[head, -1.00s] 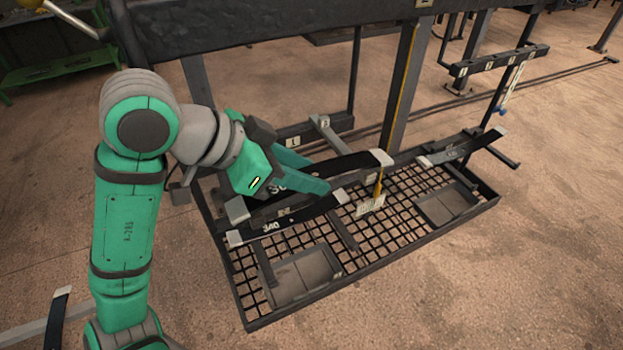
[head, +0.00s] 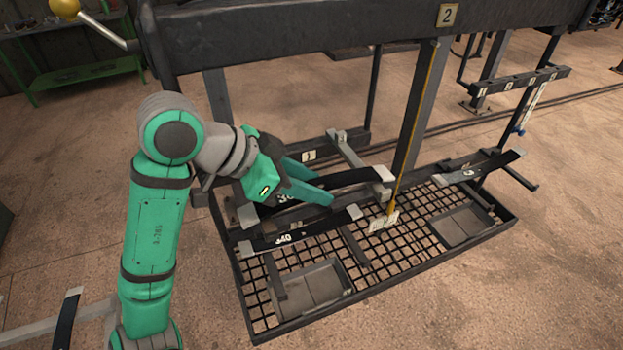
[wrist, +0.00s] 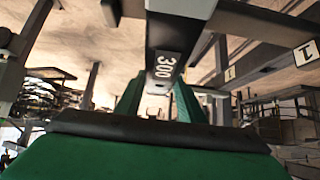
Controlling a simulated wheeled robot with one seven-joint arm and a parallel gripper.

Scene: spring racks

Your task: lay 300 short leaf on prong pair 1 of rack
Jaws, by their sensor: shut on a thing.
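My gripper (head: 322,190) is shut on the 300 short leaf (head: 345,181), a dark bar with pale ends. In the wrist view the leaf (wrist: 168,35) runs between the fingers with its 300 label facing the camera. In the head view my gripper hides part of the leaf and most of its label. The rack (head: 330,148) has a small plate 1 (head: 309,156). A grey prong (head: 355,156) runs toward the front and passes behind the leaf's right part; its tip shows just below the leaf's right end. I cannot tell whether they touch. The other prong is hidden.
A leaf marked 340 (head: 310,231) lies in front of and below the held leaf. Another dark leaf (head: 480,168) rests at the right. Below is a mesh tray (head: 385,262) with shallow bins. A yellow cord (head: 416,120) with a tag hangs right of the held leaf. A post stands behind it.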

